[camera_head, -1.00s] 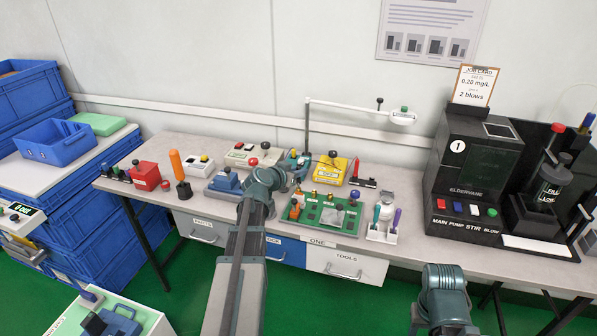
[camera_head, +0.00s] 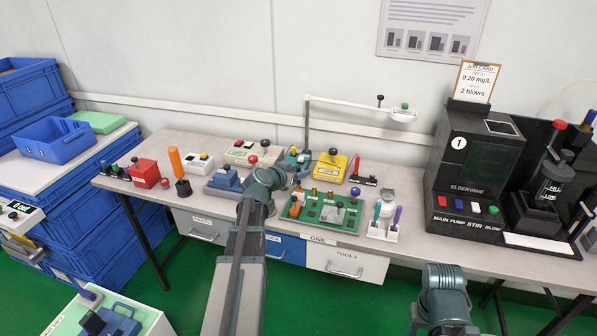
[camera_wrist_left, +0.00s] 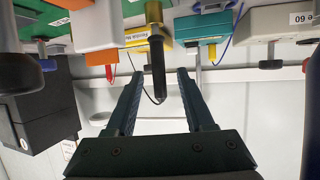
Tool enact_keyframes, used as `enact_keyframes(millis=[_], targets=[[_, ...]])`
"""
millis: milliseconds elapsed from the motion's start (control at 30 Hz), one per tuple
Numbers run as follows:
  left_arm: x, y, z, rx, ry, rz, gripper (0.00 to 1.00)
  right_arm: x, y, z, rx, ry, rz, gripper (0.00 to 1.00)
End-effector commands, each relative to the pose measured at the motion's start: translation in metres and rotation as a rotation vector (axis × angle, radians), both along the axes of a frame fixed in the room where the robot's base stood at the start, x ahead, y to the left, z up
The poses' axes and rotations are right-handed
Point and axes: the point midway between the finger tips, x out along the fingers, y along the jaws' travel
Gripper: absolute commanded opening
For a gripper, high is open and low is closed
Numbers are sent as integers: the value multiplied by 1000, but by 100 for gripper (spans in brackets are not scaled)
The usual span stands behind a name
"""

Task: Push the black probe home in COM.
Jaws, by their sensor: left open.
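The yellow meter (camera_head: 331,168) stands toward the back of the bench, and its yellow face (camera_wrist_left: 148,38) also shows in the left wrist view, where things appear upside down. A slim black stick-like part, seemingly the black probe (camera_wrist_left: 157,70), shows between the fingers in that view, with a thin dark lead curving beside it. I cannot tell whether the fingers touch it. My left gripper (camera_wrist_left: 158,76) is open. In the head view it reaches over the bench just in front of the meter, partly hidden by its own wrist. The COM socket cannot be made out.
A green board (camera_head: 325,213) with several fittings lies to the right of my left wrist. A teal box (camera_head: 297,158) stands left of the meter. A blue block (camera_head: 225,180) is to the left. A white lamp arm (camera_head: 350,104) spans above. The black machine (camera_head: 470,165) fills the right.

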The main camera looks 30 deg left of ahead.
Motion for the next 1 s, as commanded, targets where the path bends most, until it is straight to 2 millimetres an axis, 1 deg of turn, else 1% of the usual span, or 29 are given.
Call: enact_keyframes(millis=[167,400,600,700,800,1000], targets=[[-24,-1,12,-1,0,1,53,0,0,12,0,0,0,50],[-75,1,33,-1,0,6,53,0,0,33,0,0,0,50],[-107,2,46,0,0,4,53,0,0,46,0,0,0,50],[-117,3,49,0,1,2,53,0,0,50,0,0,0,50],[-123,3,52,0,0,2,53,0,0,52,0,0,0,50],[-127,4,52,0,0,0,53,0,0,52,0,0,0,50]])
